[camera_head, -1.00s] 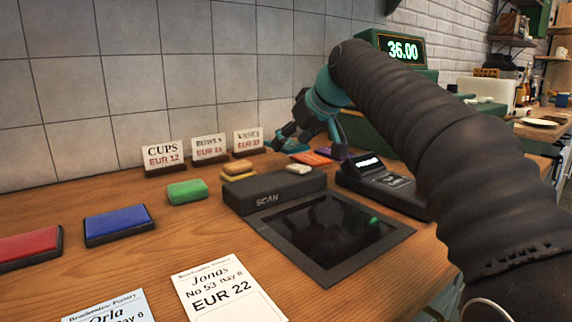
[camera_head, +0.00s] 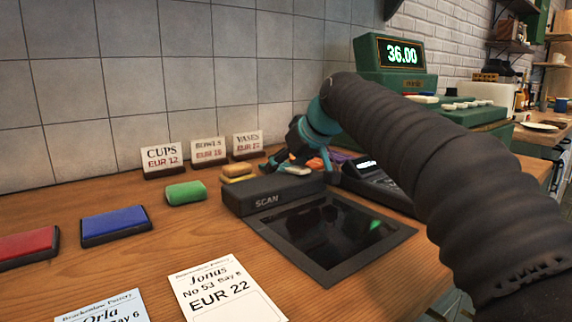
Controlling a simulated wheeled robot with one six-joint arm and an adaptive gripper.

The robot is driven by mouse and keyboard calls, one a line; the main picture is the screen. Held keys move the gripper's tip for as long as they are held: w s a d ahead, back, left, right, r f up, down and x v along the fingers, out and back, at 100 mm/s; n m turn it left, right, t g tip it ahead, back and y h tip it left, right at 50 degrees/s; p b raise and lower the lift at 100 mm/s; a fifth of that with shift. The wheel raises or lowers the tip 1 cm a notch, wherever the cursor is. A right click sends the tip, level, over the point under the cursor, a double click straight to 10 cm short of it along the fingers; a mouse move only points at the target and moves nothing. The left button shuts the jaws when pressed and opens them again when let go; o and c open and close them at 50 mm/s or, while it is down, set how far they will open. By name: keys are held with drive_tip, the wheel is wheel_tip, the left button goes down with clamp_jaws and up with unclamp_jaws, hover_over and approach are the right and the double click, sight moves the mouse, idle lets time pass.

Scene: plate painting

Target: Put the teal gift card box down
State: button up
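My gripper (camera_head: 300,160), dark with teal parts, is low at the back of the counter, just behind the scanner block. A small teal patch (camera_head: 273,160) shows at its left side. I cannot tell whether this is the teal gift card box or part of my gripper. The fingertips are small and partly hidden, so I cannot tell whether they are open or hold something. An orange piece (camera_head: 316,163) and a purple piece (camera_head: 341,157) lie right beside the gripper.
The scanner (camera_head: 262,195) with its dark plate stands in front of my gripper. A white piece (camera_head: 297,170), a yellow sponge-like block (camera_head: 238,171) and a card terminal (camera_head: 376,182) are close by. A green register (camera_head: 402,84) reads 36.00.

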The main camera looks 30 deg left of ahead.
drive_tip(key=shift+r, duration=0.2)
drive_tip(key=v, duration=1.2)
drive_tip(key=shift+p, duration=0.4)
drive_tip(key=shift+c, duration=0.2)
idle(1.5)
